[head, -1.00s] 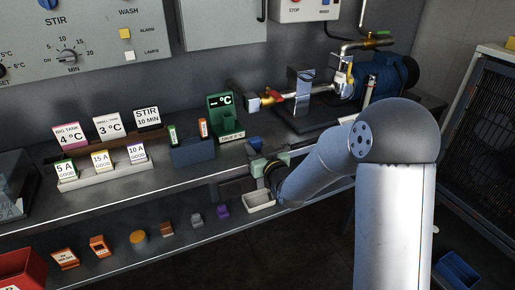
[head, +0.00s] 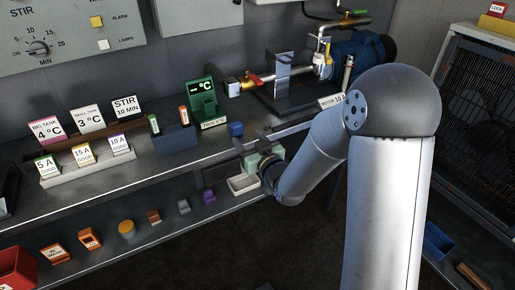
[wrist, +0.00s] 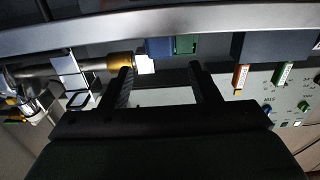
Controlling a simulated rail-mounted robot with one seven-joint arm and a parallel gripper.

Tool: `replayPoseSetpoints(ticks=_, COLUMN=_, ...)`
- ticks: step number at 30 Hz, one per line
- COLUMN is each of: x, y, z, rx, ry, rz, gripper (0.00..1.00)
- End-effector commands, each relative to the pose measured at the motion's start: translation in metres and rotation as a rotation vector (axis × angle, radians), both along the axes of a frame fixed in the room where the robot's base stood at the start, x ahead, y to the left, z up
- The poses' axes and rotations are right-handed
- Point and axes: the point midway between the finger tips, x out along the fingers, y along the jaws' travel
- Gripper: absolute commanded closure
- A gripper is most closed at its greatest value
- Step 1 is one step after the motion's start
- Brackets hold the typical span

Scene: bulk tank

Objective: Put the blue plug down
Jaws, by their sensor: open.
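The blue plug (head: 236,129) is a small blue block resting on the bench top near its front edge, just right of the green display stand (head: 203,100). In the wrist view the blue plug (wrist: 160,46) shows beyond the gap between my fingers, beside the green stand (wrist: 186,45). My gripper (head: 250,140) is open and empty, at the bench's front edge and apart from the plug. In the wrist view the two dark fingers of my gripper (wrist: 160,75) are spread wide with nothing between them.
A blue holder (head: 175,140) with upright tags stands left of the green stand. Pump pipework with a red-handled valve (head: 252,80) is behind. The lower shelf carries a white tray (head: 243,184), a purple block (head: 208,197) and several other small items.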

Motion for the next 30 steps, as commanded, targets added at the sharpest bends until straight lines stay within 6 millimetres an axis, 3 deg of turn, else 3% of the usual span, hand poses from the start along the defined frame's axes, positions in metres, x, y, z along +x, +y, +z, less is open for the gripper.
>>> replayPoseSetpoints(ticks=3, x=-0.022, y=-0.011, z=0.001, rx=-0.001, ry=0.0, rz=0.0, gripper=0.44)
replayPoseSetpoints(ticks=9, x=-0.044, y=-0.022, z=0.0, rx=-0.001, ry=0.0, rz=0.001, gripper=0.44)
replayPoseSetpoints(ticks=19, x=-0.049, y=-0.031, z=-0.005, rx=-0.047, ry=0.056, rz=-0.021, gripper=0.44)
replayPoseSetpoints(ticks=23, x=-0.055, y=-0.053, z=-0.022, rx=-0.172, ry=0.239, rz=-0.092, gripper=0.44)
replayPoseSetpoints(ticks=25, x=-0.067, y=-0.072, z=-0.034, rx=-0.248, ry=0.383, rz=-0.148, gripper=0.44)
replayPoseSetpoints(ticks=30, x=-0.128, y=-0.12, z=-0.053, rx=-0.378, ry=0.774, rz=-0.285, gripper=0.44)
